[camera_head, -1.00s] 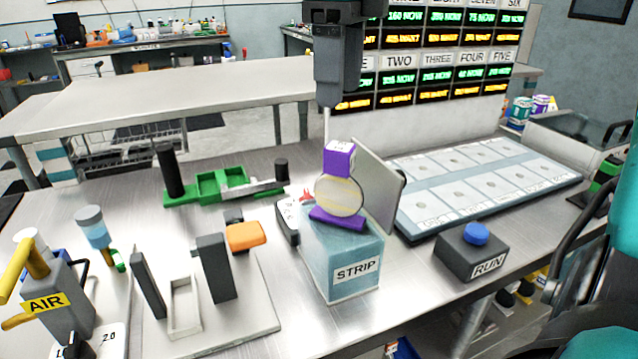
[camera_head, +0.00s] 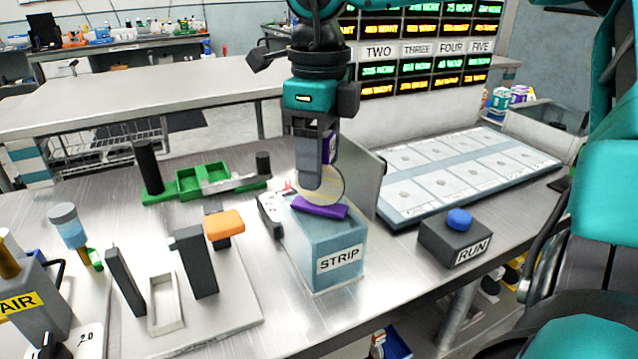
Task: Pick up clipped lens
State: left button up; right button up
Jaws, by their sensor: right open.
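The clipped lens is a round, clear, yellowish disc (camera_head: 333,188) with a purple clip piece (camera_head: 319,208) below it and another purple piece (camera_head: 329,148) above it. It stands on top of the teal block labelled STRIP (camera_head: 335,263). My right gripper (camera_head: 315,185) points straight down at the lens from above. Its fingers are open, and the near one covers part of the lens and the upper purple piece. I cannot tell whether the fingers touch the lens. My left gripper is not in view.
A grey upright panel (camera_head: 364,185) stands close behind the lens. A RUN button box (camera_head: 455,240) and a slotted tray (camera_head: 400,215) are to the right. A green fixture (camera_head: 187,183) and an orange-topped clamp (camera_head: 224,224) are to the left.

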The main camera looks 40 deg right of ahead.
jog(key=shift+c, duration=0.2)
grip_shut()
dwell(0.3)
jog(key=shift+r, duration=0.1)
pick_arm(q)
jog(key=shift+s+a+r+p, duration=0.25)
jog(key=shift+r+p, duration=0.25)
jog(key=shift+p, duration=0.35)
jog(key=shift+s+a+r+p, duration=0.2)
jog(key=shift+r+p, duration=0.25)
jog(key=shift+p, duration=0.4)
pick_arm(e)
notch_tip(320, 180, up, 20)
